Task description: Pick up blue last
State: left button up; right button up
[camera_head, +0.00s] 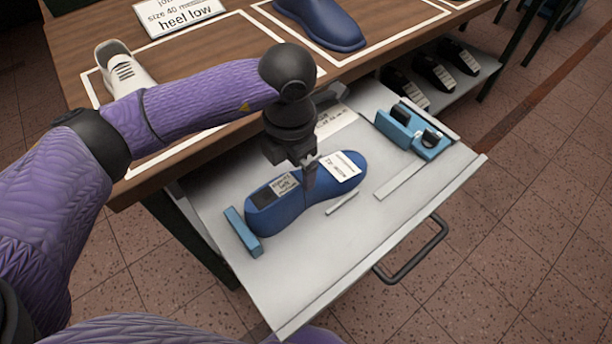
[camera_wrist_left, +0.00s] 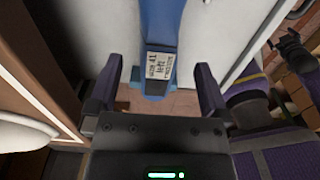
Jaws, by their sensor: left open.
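The blue last (camera_head: 315,192) lies on the light grey pulled-out tray (camera_head: 300,262) in the head view, with white labels on it. My left gripper (camera_head: 308,184) is right above the middle of the last, pointing down; in the head view it covers part of the last. In the left wrist view the last (camera_wrist_left: 160,25) runs between the two dark fingers of the left gripper (camera_wrist_left: 157,85), with a gap on each side. The left gripper is open. My right gripper is not in the head view; a dark gripper-like shape shows at the right edge of the left wrist view.
A small blue block (camera_head: 242,232) sits by the near end of the last, and a blue fixture (camera_head: 415,132) stands at the tray's far right. The tray has a dark handle (camera_head: 412,255). On the wooden table (camera_head: 215,45) are a white shoe (camera_head: 122,70) and a dark blue last (camera_head: 325,22).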

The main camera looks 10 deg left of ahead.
aim_at(294, 188)
pick_arm(q)
notch_tip(294, 188, down, 7)
jog(key=shift+s+f+b, duration=0.1)
jog(key=shift+s+b, duration=0.05)
jog(key=shift+b, duration=1.1)
jog(key=shift+f, duration=0.3)
jog(key=shift+r, duration=0.15)
jog(key=shift+c, duration=1.2)
jog(key=c, duration=1)
grip_shut()
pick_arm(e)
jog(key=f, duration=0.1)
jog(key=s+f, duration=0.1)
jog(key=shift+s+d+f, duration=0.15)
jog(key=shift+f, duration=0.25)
